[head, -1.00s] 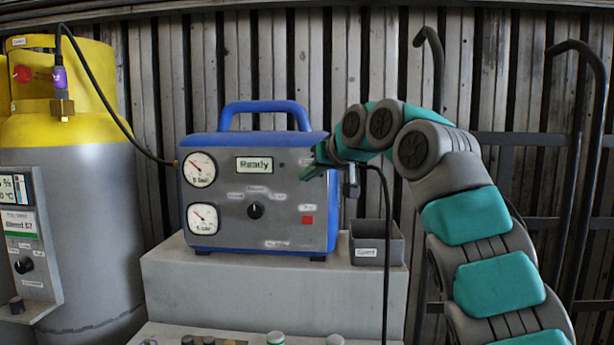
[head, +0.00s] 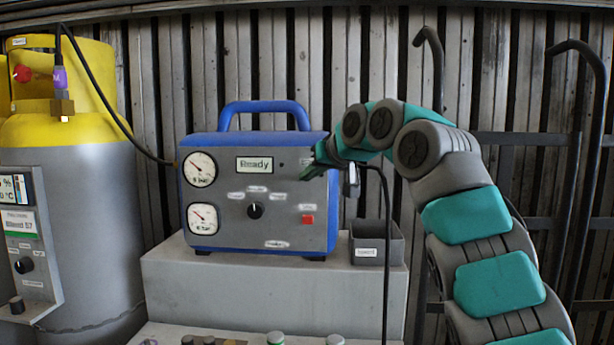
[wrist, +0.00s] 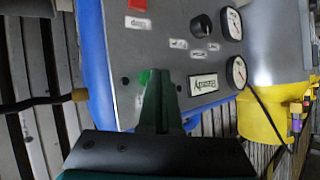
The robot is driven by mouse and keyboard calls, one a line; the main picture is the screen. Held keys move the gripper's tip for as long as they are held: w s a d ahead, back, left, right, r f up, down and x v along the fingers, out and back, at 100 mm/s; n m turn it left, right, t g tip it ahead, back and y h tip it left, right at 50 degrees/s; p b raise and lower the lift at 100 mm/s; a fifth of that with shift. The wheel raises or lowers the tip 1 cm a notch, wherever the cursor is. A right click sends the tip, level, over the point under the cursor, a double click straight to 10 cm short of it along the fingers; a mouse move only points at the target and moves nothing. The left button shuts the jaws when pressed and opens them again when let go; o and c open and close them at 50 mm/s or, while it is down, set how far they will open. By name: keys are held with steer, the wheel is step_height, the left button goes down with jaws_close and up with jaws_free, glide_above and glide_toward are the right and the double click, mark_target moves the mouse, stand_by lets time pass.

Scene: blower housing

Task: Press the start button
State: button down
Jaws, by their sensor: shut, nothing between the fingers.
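The blue machine (head: 300,145) stands on a grey block, its grey front panel facing me. A green button (wrist: 144,77) shows in the wrist view, partly hidden behind my fingertips. A red button (head: 307,219) sits lower on the panel and also shows in the wrist view (wrist: 137,5). The display (head: 254,164) reads "Ready". My gripper (head: 308,173) is shut and empty, its tips at the panel by the green button (wrist: 157,74). I cannot tell whether they touch it.
A black knob (head: 255,210) and two gauges (head: 200,170) are on the panel. A grey bin (head: 377,243) stands right of the machine. A dark cable hangs in front of it. A yellow and grey tank (head: 85,190) stands at the left, joined by a hose.

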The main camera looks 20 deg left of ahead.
stand_by(0.3)
steer(key=shift+w+a, duration=0.1)
steer(key=shift+w, duration=0.3)
steer(key=shift+r, duration=0.1)
stand_by(0.4)
steer(key=shift+s, duration=0.1)
steer(key=shift+s+b, duration=0.3)
steer(key=shift+b, duration=0.3)
steer(key=shift+s+f, duration=0.15)
steer(key=shift+f, duration=0.05)
